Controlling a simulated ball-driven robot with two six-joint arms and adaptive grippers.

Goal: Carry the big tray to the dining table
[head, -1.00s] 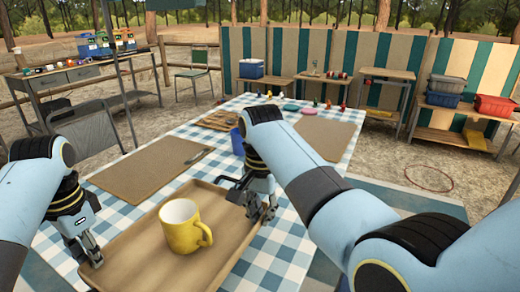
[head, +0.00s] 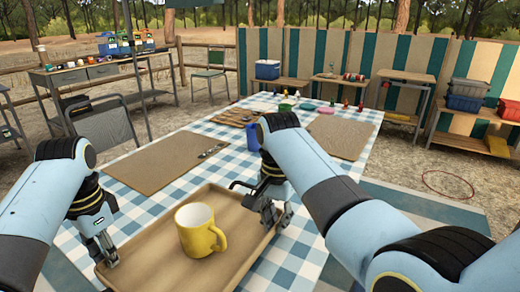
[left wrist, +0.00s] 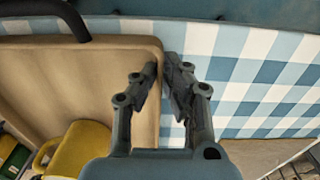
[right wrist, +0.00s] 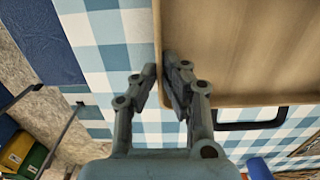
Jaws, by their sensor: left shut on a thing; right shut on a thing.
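The big tray (head: 160,242) is brown with a raised rim and dark handles. It is level over the near end of the dining table with the blue-and-white checked cloth (head: 292,245); I cannot tell whether it touches the cloth. A yellow mug (head: 198,233) stands upright on it. My left gripper (head: 108,260) is shut on the tray's left rim, which also shows in the left wrist view (left wrist: 110,75). My right gripper (head: 271,220) is shut on the right rim, seen in the right wrist view (right wrist: 235,55). The rim between the fingers is partly hidden.
On the table are a brown placemat (head: 160,168) with cutlery, a blue cup (head: 255,140), a wooden board (head: 237,117) and a second placemat (head: 340,137). A folding chair (head: 104,128) stands at the left side. A hoop (head: 447,185) lies on the ground to the right.

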